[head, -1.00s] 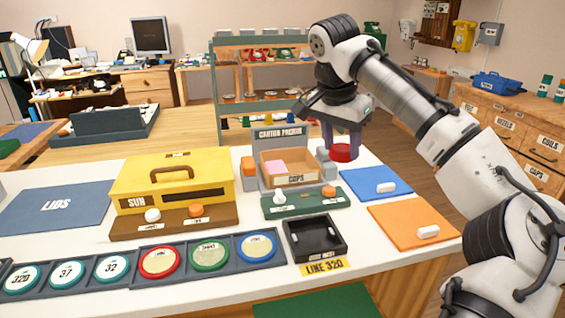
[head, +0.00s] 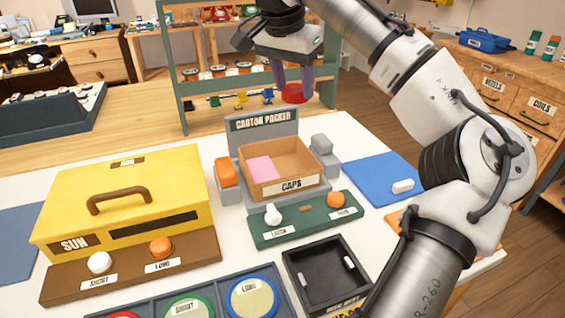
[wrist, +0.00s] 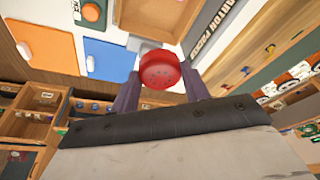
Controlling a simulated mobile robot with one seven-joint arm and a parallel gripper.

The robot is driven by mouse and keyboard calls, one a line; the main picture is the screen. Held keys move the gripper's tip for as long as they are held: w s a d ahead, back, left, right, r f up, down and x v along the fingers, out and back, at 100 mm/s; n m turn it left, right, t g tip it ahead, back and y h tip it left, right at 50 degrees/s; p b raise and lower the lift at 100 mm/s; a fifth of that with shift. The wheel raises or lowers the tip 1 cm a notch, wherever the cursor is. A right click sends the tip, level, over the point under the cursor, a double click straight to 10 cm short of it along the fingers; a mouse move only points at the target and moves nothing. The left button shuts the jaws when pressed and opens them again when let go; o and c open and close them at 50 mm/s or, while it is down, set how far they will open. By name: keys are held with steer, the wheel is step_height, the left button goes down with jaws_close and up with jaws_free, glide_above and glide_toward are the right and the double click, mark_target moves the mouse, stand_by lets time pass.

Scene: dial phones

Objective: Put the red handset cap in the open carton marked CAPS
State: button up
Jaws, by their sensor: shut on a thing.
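The red handset cap (head: 294,94) is between the fingers of my gripper (head: 292,78), which is shut on it. In the wrist view the round red cap (wrist: 160,71) shows between the two purple fingers.
The CARTON PACKER sign (head: 266,121) rises behind the carton. A grey post (head: 322,152) and an orange block (head: 227,173) flank it. A yellow SUN box (head: 120,200) stands left, a black tray (head: 322,275) in front, a blue mat (head: 375,180) right.

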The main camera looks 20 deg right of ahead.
step_height(320, 180, down, 18)
steer(key=shift+r+b, duration=0.1)
steer(key=shift+b, duration=0.75)
steer(key=o, duration=0.7)
steer(key=p+v, duration=0.1)
steer(key=v, duration=1.1)
